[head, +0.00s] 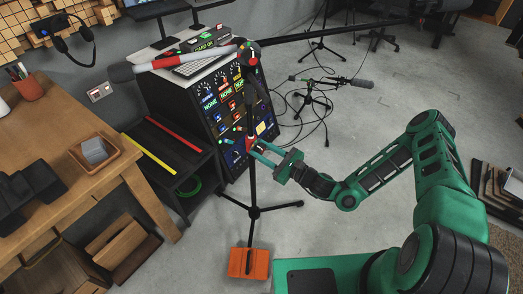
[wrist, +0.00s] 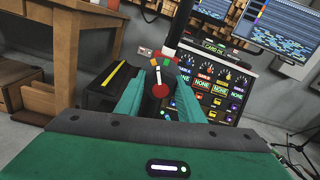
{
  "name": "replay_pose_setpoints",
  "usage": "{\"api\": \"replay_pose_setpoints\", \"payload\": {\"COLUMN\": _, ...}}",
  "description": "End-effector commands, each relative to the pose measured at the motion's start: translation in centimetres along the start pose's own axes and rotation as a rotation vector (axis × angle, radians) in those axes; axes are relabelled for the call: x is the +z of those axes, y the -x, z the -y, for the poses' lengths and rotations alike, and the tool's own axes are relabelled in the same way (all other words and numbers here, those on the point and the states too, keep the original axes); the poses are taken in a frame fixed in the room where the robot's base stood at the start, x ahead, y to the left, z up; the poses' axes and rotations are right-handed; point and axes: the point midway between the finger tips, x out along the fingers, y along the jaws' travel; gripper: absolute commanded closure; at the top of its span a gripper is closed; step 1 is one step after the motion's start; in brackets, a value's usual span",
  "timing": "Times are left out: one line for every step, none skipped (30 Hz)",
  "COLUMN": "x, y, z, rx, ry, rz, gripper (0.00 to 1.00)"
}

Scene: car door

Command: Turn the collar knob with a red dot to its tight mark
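A black microphone stand (head: 251,185) stands upright on a tripod base. A collar with a red part (head: 250,143) sits partway up its pole. In the wrist view the collar knob (wrist: 160,91) shows a red round face, with small orange, yellow, green and red marks (wrist: 168,64) just above it. My gripper (head: 256,149) is level with the collar, coming from the right. In the wrist view its two teal fingers (wrist: 159,98) are apart, one on each side of the knob. I cannot tell whether they touch it.
A boom arm (head: 335,33) crosses the stand's top, with another joint (head: 247,55) there. A rack panel (head: 235,100) with knobs stands close behind. An orange weight (head: 249,263) lies by the tripod. A wooden table (head: 75,150) is at left; open floor lies at right.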

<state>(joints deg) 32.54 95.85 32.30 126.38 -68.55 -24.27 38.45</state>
Motion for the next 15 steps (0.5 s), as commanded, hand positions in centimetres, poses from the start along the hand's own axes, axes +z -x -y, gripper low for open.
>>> {"api": "replay_pose_setpoints", "payload": {"x": -0.01, "y": 0.02, "z": 0.17, "rx": -0.003, "ry": -0.005, "rz": 0.000, "gripper": 0.88}}
{"api": "replay_pose_setpoints", "payload": {"x": -0.01, "y": 0.02, "z": 0.18, "rx": -0.004, "ry": -0.012, "rz": 0.000, "gripper": 0.88}}
{"api": "replay_pose_setpoints", "payload": {"x": -0.01, "y": 0.02, "z": 0.20, "rx": -0.004, "ry": -0.029, "rz": 0.000, "gripper": 0.88}}
{"api": "replay_pose_setpoints", "payload": {"x": -0.01, "y": 0.02, "z": 0.21, "rx": -0.004, "ry": -0.045, "rz": 0.000, "gripper": 0.88}}
{"api": "replay_pose_setpoints", "payload": {"x": -0.02, "y": 0.02, "z": 0.21, "rx": -0.004, "ry": -0.067, "rz": 0.000, "gripper": 0.88}}
{"api": "replay_pose_setpoints", "payload": {"x": -0.02, "y": 0.02, "z": 0.20, "rx": -0.004, "ry": -0.101, "rz": 0.001, "gripper": 0.88}}
{"api": "replay_pose_setpoints", "payload": {"x": -0.02, "y": 0.01, "z": 0.20, "rx": -0.004, "ry": -0.130, "rz": 0.001, "gripper": 0.88}}
{"api": "replay_pose_setpoints", "payload": {"x": -0.01, "y": 0.01, "z": 0.20, "rx": -0.004, "ry": -0.162, "rz": 0.001, "gripper": 0.88}}
{"api": "replay_pose_setpoints", "payload": {"x": 0.01, "y": 0.00, "z": 0.22, "rx": -0.005, "ry": -0.205, "rz": 0.002, "gripper": 0.88}}
{"api": "replay_pose_setpoints", "payload": {"x": 0.02, "y": 0.00, "z": 0.23, "rx": -0.005, "ry": -0.237, "rz": 0.002, "gripper": 0.88}}
{"api": "replay_pose_setpoints", "payload": {"x": 0.02, "y": -0.01, "z": 0.23, "rx": -0.005, "ry": -0.268, "rz": 0.002, "gripper": 0.88}}
{"api": "replay_pose_setpoints", "payload": {"x": 0.00, "y": 0.00, "z": 0.23, "rx": -0.005, "ry": -0.307, "rz": 0.002, "gripper": 0.88}}
{"api": "replay_pose_setpoints", "payload": {"x": 0.00, "y": 0.00, "z": 0.23, "rx": -0.005, "ry": -0.335, "rz": 0.002, "gripper": 0.88}}
{"api": "replay_pose_setpoints", "payload": {"x": -0.01, "y": 0.00, "z": 0.24, "rx": -0.006, "ry": -0.360, "rz": 0.002, "gripper": 0.88}}
{"api": "replay_pose_setpoints", "payload": {"x": -0.01, "y": 0.00, "z": 0.25, "rx": -0.006, "ry": -0.391, "rz": 0.002, "gripper": 0.88}}
